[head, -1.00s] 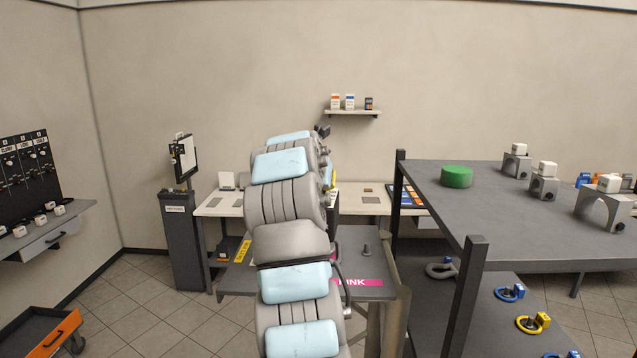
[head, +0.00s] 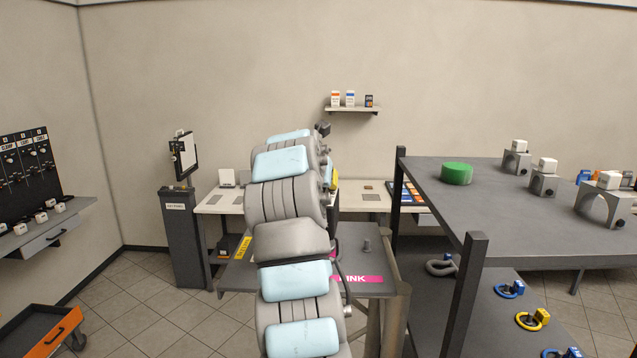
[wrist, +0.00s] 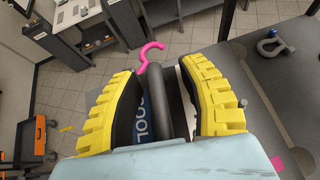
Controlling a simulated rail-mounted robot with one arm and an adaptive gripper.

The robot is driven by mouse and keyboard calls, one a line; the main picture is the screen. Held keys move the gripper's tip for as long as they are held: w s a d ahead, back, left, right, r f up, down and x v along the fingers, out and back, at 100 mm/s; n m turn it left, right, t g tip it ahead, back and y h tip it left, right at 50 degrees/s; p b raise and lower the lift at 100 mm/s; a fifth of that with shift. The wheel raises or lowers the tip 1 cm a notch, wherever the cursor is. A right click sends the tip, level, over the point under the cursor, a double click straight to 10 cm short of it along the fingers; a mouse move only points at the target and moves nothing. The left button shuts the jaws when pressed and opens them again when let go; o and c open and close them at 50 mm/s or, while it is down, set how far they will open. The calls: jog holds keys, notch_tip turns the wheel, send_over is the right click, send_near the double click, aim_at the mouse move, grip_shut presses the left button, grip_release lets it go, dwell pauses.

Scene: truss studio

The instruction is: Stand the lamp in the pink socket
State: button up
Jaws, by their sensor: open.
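My gripper (wrist: 160,72) is open in the wrist view, with its yellow ribbed fingers on both sides of a dark rod-like body with a pink hook (wrist: 150,52) at its far end, which looks like the lamp. A gap shows at its left, and I cannot tell whether the right finger touches it. A blue strip lettered "COOL" (wrist: 148,122) shows beside the dark body. In the head view a pink label (head: 360,279) lies on the grey table (head: 375,262), near a small grey peg (head: 367,245). I cannot make out a socket opening.
A dark shelf rack (head: 540,215) with a green disc (head: 457,174) stands close on the right. A yellow label (head: 243,248) lies at the table's left. A pale bench (head: 360,203) is behind, and a grey pedestal (head: 181,240) stands left. Floor is clear between pedestal and left wall.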

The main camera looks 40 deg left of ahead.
jog(key=v, duration=1.2)
